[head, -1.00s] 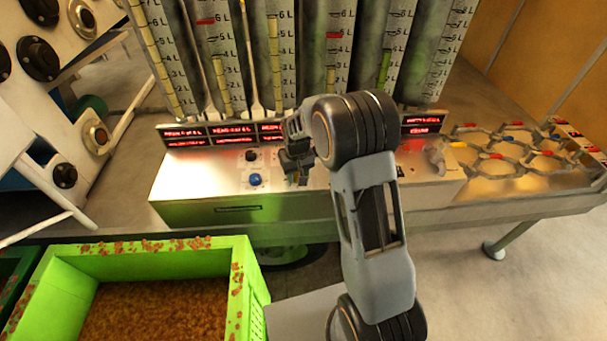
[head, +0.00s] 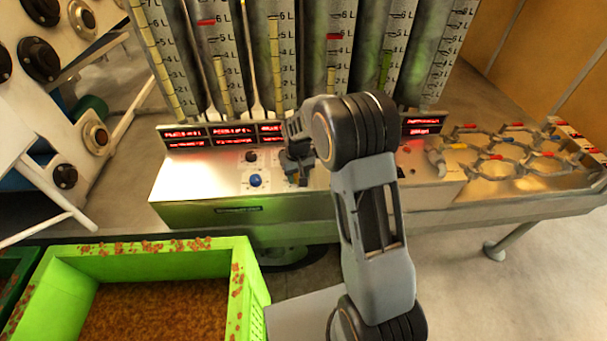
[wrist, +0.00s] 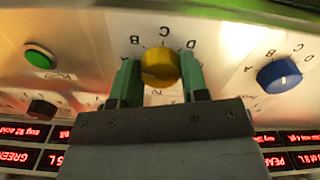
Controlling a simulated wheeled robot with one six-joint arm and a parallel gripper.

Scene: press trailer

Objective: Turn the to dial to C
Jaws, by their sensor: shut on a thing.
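A yellow dial (wrist: 161,66) sits on the metal control panel, with the letters B, C and D printed around it. In the wrist view my gripper (wrist: 158,80) has one green finger on each side of the dial and is shut on it. The C stands almost straight above the dial in that view, with B to the left and D to the right. I cannot make out the dial's pointer mark. In the head view my gripper (head: 299,178) is down at the panel (head: 190,187), and it and my arm hide most of the yellow dial.
A blue dial (wrist: 280,76), lettered A to D, is right of the yellow one in the wrist view; it also shows in the head view (head: 256,180). A green button (wrist: 40,57) and a dark knob (wrist: 42,107) are left. Tall measuring tubes (head: 285,60) stand behind the panel.

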